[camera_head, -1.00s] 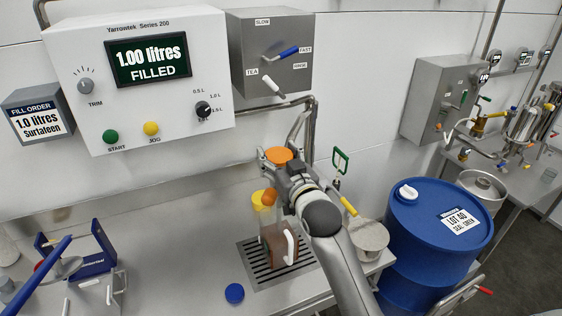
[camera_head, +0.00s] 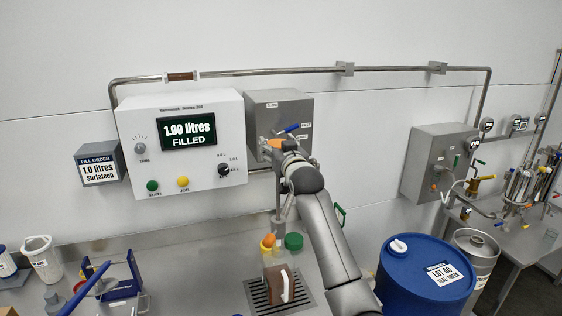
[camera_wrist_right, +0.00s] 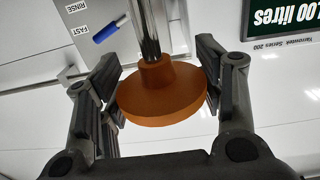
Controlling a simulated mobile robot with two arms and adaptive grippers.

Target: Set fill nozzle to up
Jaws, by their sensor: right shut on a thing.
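The fill nozzle's orange disc-shaped collar (camera_head: 274,143) is in front of the grey lever box in the head view. In the right wrist view the orange collar (camera_wrist_right: 162,95) sits on a shiny vertical rod (camera_wrist_right: 145,30), between the two dark fingers. My right gripper (camera_head: 279,147) is shut on this collar, with a finger at each side (camera_wrist_right: 162,90). Below my wrist, a grey nozzle tube (camera_head: 277,226) hangs above a container with brown contents and a white handle (camera_head: 279,284). My arm hides part of the nozzle. My left gripper is not in view.
The filler panel (camera_head: 187,141) reads 1.00 litres FILLED. The lever box (camera_head: 262,112) has a blue lever (camera_head: 288,128) close to my gripper. A drip grate (camera_head: 258,298) lies under the container. A blue drum (camera_head: 425,275) stands at right, a blue device (camera_head: 120,288) at left.

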